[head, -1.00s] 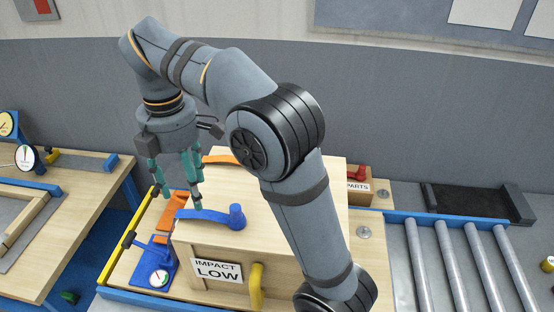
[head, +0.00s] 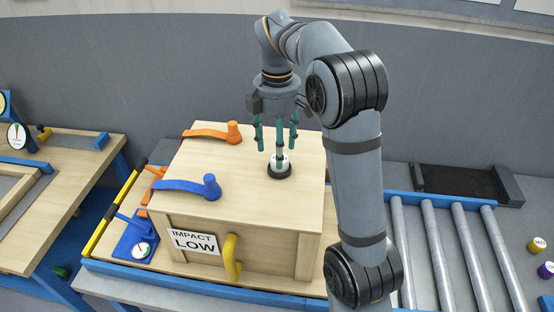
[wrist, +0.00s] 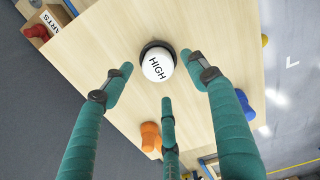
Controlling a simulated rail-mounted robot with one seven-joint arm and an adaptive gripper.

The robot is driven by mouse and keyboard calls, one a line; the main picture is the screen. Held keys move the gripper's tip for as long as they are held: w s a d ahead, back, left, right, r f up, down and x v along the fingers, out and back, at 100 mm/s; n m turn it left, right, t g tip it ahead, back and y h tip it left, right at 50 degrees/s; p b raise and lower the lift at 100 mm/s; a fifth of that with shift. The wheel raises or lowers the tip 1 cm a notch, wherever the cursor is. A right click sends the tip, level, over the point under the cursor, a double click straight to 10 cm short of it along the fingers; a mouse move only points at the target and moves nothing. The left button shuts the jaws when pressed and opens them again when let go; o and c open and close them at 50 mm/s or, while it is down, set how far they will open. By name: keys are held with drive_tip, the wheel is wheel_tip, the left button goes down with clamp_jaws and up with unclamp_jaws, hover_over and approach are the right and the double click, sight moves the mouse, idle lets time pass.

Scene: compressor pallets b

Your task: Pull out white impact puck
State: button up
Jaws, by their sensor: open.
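The white impact puck (head: 286,159) stands upright in a black ring on top of the wooden box (head: 300,205). In the wrist view its white top (wrist: 157,66) reads HIGH and lies between the spread fingertips. My gripper (head: 277,150) points down over the puck with three teal fingers apart. It also shows in the wrist view (wrist: 163,78), open, with nothing held. One finger partly hides the puck in the head view. I cannot tell whether any finger touches it. The box front carries an IMPACT LOW label (head: 194,241).
An orange lever (head: 208,134) and a blue lever (head: 185,187) lie on the box top left of the puck. A yellow handle (head: 231,257) sticks out of the box front. Rollers (head: 455,250) lie to the right. The box top right of the puck is clear.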

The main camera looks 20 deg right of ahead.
wheel_tip(320, 180, down, 2)
drive_tip(key=shift+s+d+f, duration=0.15)
drive_tip(key=shift+f, duration=0.75)
drive_tip(key=shift+c, duration=0.2)
drive_tip(key=c, duration=1.3)
drive_tip(key=shift+r, duration=0.1)
drive_tip(key=shift+c, duration=0.2)
drive_tip(key=shift+r+p, duration=0.65)
drive_tip(key=shift+r, duration=0.05)
drive_tip(key=shift+r+p, duration=2.2)
drive_tip(key=shift+p, duration=0.2)
